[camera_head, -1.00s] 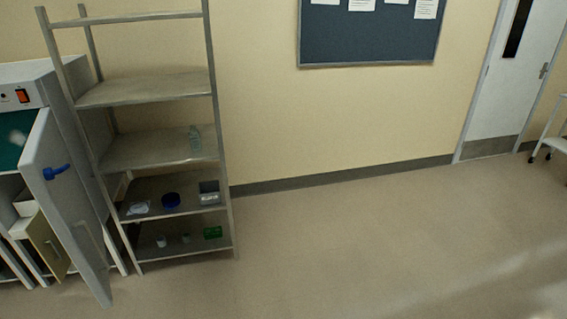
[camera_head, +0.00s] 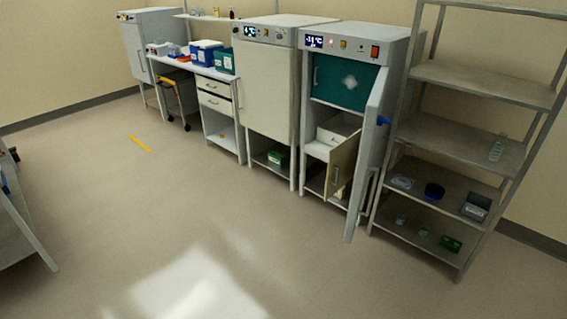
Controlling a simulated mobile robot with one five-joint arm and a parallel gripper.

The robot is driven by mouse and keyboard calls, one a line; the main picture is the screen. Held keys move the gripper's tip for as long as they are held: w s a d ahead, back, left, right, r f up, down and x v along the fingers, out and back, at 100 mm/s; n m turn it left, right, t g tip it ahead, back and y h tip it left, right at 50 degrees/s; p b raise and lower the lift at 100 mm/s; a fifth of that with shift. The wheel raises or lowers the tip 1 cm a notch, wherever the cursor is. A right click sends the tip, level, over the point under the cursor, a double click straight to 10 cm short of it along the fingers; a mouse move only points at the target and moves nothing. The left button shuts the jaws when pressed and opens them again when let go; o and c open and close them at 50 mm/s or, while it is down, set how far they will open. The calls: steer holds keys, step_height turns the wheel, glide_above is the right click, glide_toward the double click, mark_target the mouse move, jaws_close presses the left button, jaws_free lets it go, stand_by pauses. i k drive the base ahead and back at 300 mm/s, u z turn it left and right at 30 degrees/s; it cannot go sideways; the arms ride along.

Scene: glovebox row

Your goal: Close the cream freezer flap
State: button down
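The freezer (camera_head: 355,42) stands at the right of centre, with a lit display on its top panel. Inside, a teal flap (camera_head: 338,82) covers the upper compartment and looks shut. Below it the cream flap (camera_head: 341,168) stands swung open, with a small handle on its face. Behind it a white drawer or box (camera_head: 318,150) shows in the lower compartment. The outer door's edge is close to the flap's right side. My gripper is not in view.
A grey shelf rack (camera_head: 478,135) with small items stands right of the freezer. A cream cabinet (camera_head: 265,85) stands left of it, then a bench (camera_head: 217,75) with boxes and a cart. The floor (camera_head: 215,230) in front is clear.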

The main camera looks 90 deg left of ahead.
mark_target(342, 158)
steer(key=u, duration=2.5)
steer(key=i, duration=1.05)
steer(key=u, duration=2.75)
steer(key=k, duration=0.95)
steer(key=z, duration=0.7)
